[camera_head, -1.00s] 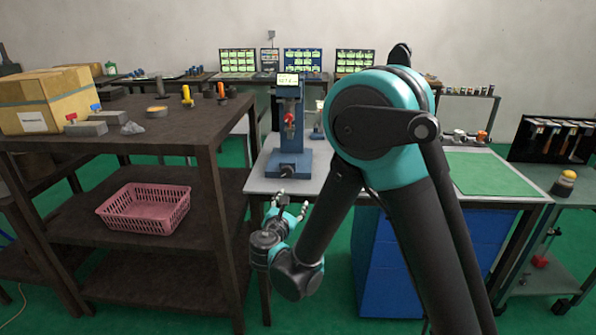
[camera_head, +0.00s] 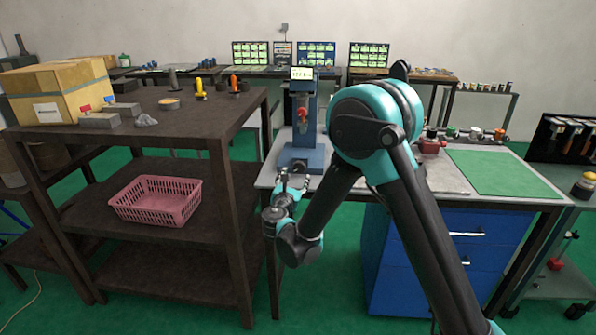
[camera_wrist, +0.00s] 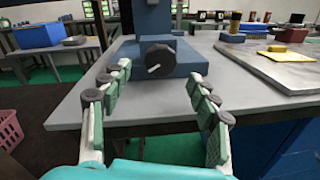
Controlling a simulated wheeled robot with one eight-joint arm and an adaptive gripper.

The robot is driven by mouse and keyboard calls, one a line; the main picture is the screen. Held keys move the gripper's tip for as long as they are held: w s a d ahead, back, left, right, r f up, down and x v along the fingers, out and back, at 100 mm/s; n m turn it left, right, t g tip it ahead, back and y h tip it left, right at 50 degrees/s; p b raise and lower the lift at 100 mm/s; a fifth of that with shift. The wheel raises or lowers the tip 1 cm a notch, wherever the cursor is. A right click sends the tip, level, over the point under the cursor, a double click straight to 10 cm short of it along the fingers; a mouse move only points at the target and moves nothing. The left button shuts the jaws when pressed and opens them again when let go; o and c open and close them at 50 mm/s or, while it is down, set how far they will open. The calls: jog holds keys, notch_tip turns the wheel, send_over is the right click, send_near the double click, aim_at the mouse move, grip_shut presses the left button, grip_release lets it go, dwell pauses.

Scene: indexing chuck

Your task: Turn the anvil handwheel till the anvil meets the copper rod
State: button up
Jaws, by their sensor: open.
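The blue hardness-tester-like machine (camera_head: 301,125) stands on the grey bench, with a small lit display (camera_head: 302,73) on top and a red part at its front. In the wrist view a dark round knob (camera_wrist: 157,58) with a white pointer line sits on the front of its blue base (camera_wrist: 190,62); I take it for the anvil handwheel. My gripper (camera_wrist: 160,92) is open and empty, its fingers spread left and right below and before the knob, not touching it. My gripper also shows at the bench's front edge (camera_head: 291,183). The copper rod and anvil are not clearly visible.
A dark shelf rack (camera_head: 150,130) with a cardboard box (camera_head: 62,92) and a pink basket (camera_head: 157,200) stands to the left. A green mat (camera_head: 490,172) lies on the bench at right, above blue drawers (camera_head: 440,255). The bench front edge (camera_wrist: 140,118) runs under my fingers.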

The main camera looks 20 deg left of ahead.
aim_at(298, 169)
jog(key=shift+w+a, duration=0.2)
jog(key=shift+w, duration=1.1)
jog(key=shift+w+a, duration=0.2)
jog(key=shift+w, duration=1.1)
jog(key=shift+c, duration=0.5)
jog(key=c, duration=1.1)
jog(key=shift+o, duration=0.2)
jog(key=shift+m, duration=1.8)
jog(key=o, duration=1.2)
jog(key=shift+c, duration=0.2)
jog(key=s+d, duration=0.1)
jog(key=s, duration=1.1)
jog(key=shift+d+r, duration=0.2)
jog(key=shift+d, duration=0.2)
